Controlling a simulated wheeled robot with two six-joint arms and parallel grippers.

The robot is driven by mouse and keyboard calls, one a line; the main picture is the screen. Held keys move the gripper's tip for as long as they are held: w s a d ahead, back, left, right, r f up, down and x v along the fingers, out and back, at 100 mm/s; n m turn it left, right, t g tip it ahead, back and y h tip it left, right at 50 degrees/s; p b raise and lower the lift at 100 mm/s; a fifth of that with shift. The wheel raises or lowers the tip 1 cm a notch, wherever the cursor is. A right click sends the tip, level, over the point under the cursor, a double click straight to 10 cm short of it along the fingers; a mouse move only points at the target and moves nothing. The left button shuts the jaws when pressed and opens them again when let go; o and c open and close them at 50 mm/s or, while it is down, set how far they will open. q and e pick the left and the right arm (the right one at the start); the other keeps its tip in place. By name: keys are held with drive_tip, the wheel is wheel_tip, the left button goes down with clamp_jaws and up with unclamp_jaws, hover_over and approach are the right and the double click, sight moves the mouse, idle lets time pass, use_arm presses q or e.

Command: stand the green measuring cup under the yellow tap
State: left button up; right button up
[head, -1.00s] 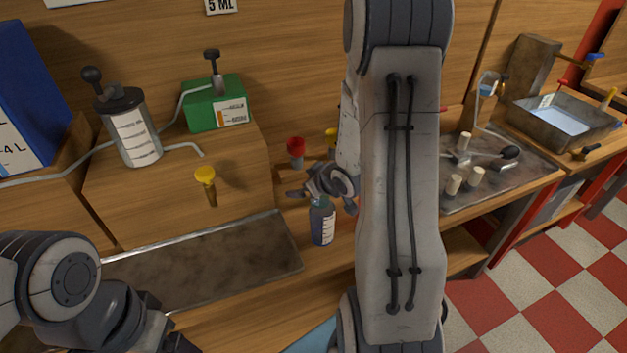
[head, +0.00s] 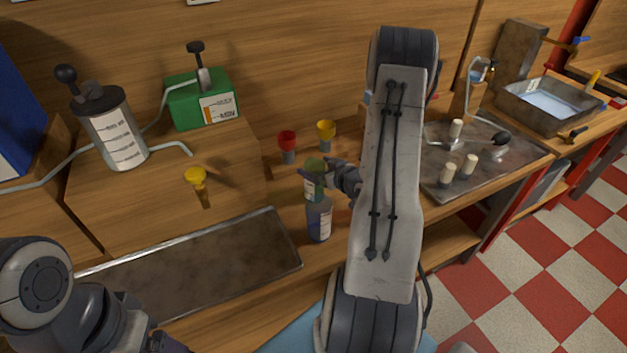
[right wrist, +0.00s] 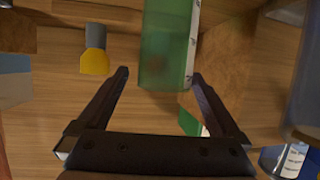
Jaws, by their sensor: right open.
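The green measuring cup (head: 314,187) stands behind the dark bottle in the head view, partly hidden by my right gripper. In the right wrist view the see-through green cup (right wrist: 166,45) with a white label strip lies between the fingertips. My right gripper (head: 325,178) is open around its near end (right wrist: 160,78), with a gap at the left finger; contact at the right finger is unclear. A yellow handle (head: 593,80) at the metal sink, far right, looks like the yellow tap. My left gripper (head: 158,345) is cut off at the lower left.
A dark bottle (head: 319,218) stands just in front of the cup. Red (head: 287,140) and yellow (head: 326,130) cup-shaped pieces stand behind. A metal plate (head: 442,185) with pale cylinders lies right, before the sink (head: 520,108). A bare metal tray (head: 190,268) lies left.

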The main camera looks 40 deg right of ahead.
drive_tip(key=x, duration=0.4)
drive_tip(key=shift+a+f+p, duration=0.1)
drive_tip(key=shift+a+p, duration=0.15)
drive_tip(key=shift+p, duration=0.1)
drive_tip(key=c, duration=1.4)
